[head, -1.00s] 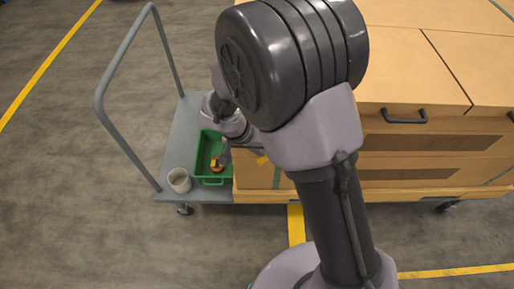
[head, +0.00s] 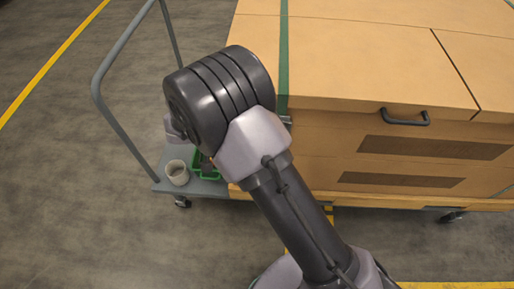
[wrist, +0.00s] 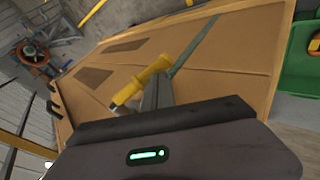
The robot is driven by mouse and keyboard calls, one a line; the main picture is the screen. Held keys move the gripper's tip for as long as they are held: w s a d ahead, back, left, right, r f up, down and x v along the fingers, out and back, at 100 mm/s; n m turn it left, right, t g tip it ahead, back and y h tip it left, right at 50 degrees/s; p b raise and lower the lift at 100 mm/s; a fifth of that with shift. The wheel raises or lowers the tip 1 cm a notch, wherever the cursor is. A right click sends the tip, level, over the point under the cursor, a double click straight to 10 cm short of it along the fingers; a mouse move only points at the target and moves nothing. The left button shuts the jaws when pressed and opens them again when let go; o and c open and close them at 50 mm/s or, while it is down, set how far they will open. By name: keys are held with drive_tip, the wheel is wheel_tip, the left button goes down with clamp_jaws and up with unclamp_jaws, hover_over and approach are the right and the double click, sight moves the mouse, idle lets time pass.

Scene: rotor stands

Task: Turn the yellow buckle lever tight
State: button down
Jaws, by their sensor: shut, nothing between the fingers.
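The yellow buckle lever (wrist: 142,84) shows in the wrist view, lying slantwise against the tan crate (wrist: 225,50). A green strap (wrist: 195,45) runs away from the lever across the crate, and it also shows in the head view (head: 284,60). My gripper (wrist: 157,92) is shut and empty. Its narrow grey tips show just in front of the lever and overlap it in the picture; I cannot tell whether they touch. In the head view my arm hides the gripper and the lever.
The crate sits on a grey cart with a tall handle rail (head: 112,122) at its left. Open floor lies in front.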

drive_tip(key=shift+s+b+x, duration=0.2)
drive_tip(key=shift+b+x, duration=0.4)
drive_tip(key=shift+x, duration=0.45)
drive_tip(key=shift+d, duration=0.15)
